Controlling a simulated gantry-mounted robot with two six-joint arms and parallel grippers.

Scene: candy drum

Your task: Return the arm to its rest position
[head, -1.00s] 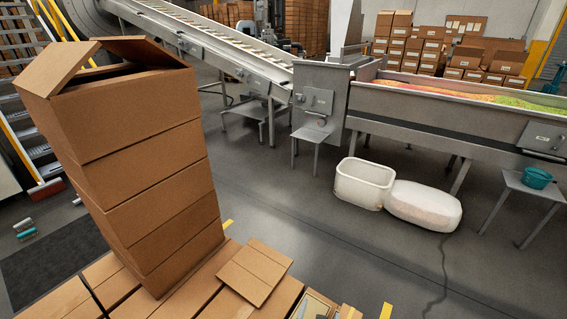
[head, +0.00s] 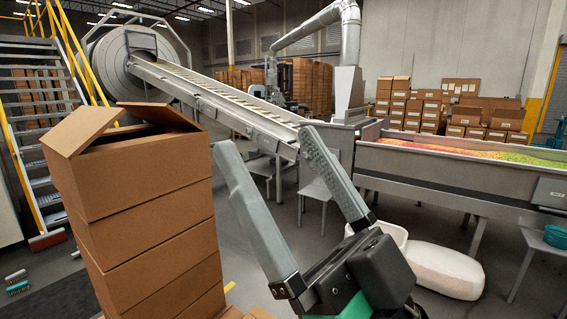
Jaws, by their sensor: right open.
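My right gripper (head: 268,165) is raised in the lower middle of the head view, its two grey fingers pointing up and spread wide apart. Nothing is between the fingers. It stands in front of the conveyor's lower end and covers part of the white tub. My left gripper is not in the head view.
A tall stack of cardboard boxes (head: 145,205), the top one with open flaps, stands just left of my right gripper. Behind are an inclined conveyor (head: 215,95), a drum (head: 125,55) and a trough of coloured candy (head: 430,160). A white tub (head: 397,236) and white sack (head: 445,268) lie on the floor.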

